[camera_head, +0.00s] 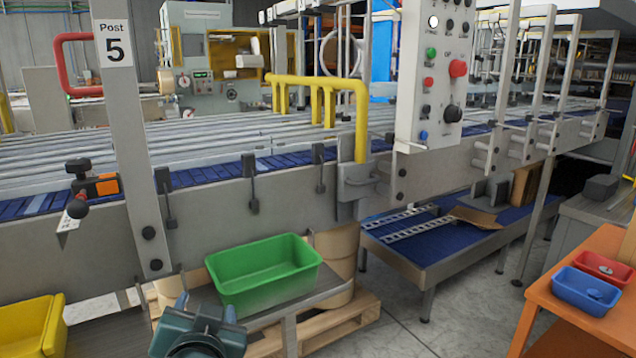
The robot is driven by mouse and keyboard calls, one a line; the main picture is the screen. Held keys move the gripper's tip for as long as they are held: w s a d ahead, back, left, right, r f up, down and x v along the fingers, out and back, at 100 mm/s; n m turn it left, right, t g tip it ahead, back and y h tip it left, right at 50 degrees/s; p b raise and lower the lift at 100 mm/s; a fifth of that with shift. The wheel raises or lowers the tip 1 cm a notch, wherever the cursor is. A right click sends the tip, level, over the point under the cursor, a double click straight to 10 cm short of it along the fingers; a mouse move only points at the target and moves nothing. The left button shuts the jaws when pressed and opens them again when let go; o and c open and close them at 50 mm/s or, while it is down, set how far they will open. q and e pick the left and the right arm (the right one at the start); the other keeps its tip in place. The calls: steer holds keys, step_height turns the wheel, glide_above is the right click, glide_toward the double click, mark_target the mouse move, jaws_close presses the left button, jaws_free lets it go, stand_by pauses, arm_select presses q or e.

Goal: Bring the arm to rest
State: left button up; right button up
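One of my arms shows at the bottom of the head view, left of centre, and I take it to be my left. The dark teal end of it, with my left gripper (205,318), points away from me, in front of the green bin (262,284). The green bin looks empty and stands on a grey shelf (325,291) below the conveyor. My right gripper is not in view.
A conveyor (240,190) with a grey side rail crosses the view. A control panel (432,75) hangs above it. A yellow bin (30,325) is at lower left. An orange table (580,318) with blue (585,291) and red (603,268) trays is at right.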

arm_select(q)
steer(key=s+d+f+m+g+h, duration=0.1)
steer(key=s+d+f+h, duration=0.15)
steer(key=f, duration=0.75)
steer(key=s+d+f+m+g+h, duration=0.1)
steer(key=s+f+h, duration=0.25)
steer(key=f, duration=0.55)
steer(key=s+a+f+n+g+h, duration=0.1)
steer(key=s+f, duration=0.9)
steer(key=s, duration=0.2)
steer(key=shift+g, duration=0.4)
